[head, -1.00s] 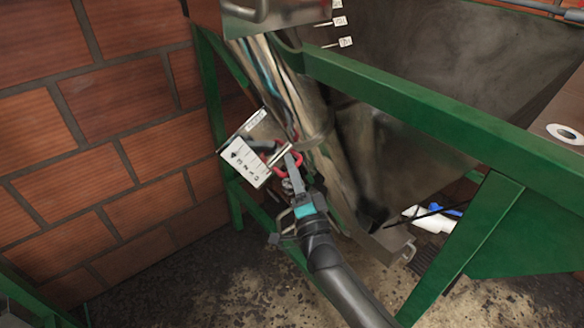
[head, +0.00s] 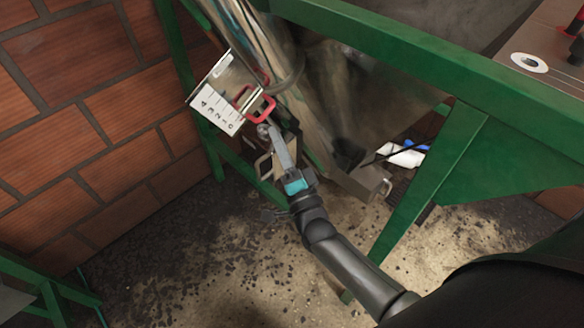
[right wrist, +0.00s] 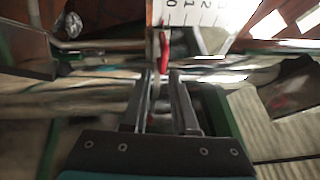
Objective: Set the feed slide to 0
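The feed slide's white scale plate (head: 217,112), marked 4 to 0, is tilted beside the metal chute at left centre. A red loop handle (head: 262,107) stands at its right side. In the right wrist view, the scale (right wrist: 195,12) shows at the top, and the red handle (right wrist: 164,48) lies near its 0 end, straight ahead of my fingers. My right gripper (head: 272,133) is just below the handle. In the right wrist view, its fingers (right wrist: 160,78) are apart, with the handle at or just beyond the tips. The exact slide reading is unclear. My left gripper is out of view.
A green frame beam (head: 400,60) and a slanted green leg (head: 425,180) stand right of my right arm. The metal chute (head: 300,100) runs down close to the gripper. A brick wall (head: 80,130) is at left. A white and blue item (head: 402,153) lies behind the frame.

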